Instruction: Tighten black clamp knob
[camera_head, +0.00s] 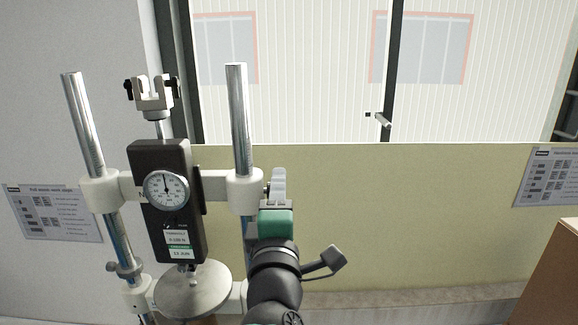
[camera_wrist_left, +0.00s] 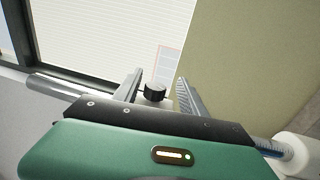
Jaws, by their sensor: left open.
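The black clamp knob (camera_wrist_left: 154,91) shows in the left wrist view, on a white clamp part, between the two grey fingers of my left gripper (camera_wrist_left: 159,80). The fingers are open, with a gap visible on each side of the knob; I cannot tell whether the knob is deep between them or just beyond their tips. In the head view my left gripper (camera_head: 278,180) is beside the white clamp collar (camera_head: 244,188) on the right-hand steel post (camera_head: 238,120). The knob itself is not clearly visible there. My right gripper is not in view.
A black force gauge (camera_head: 180,235) with a round dial hangs between two posts, left of my gripper. A white fork (camera_head: 153,95) with small black knobs stands above it, and a round metal plate (camera_head: 195,292) below. Space right of my arm is clear up to a brown box (camera_head: 550,285).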

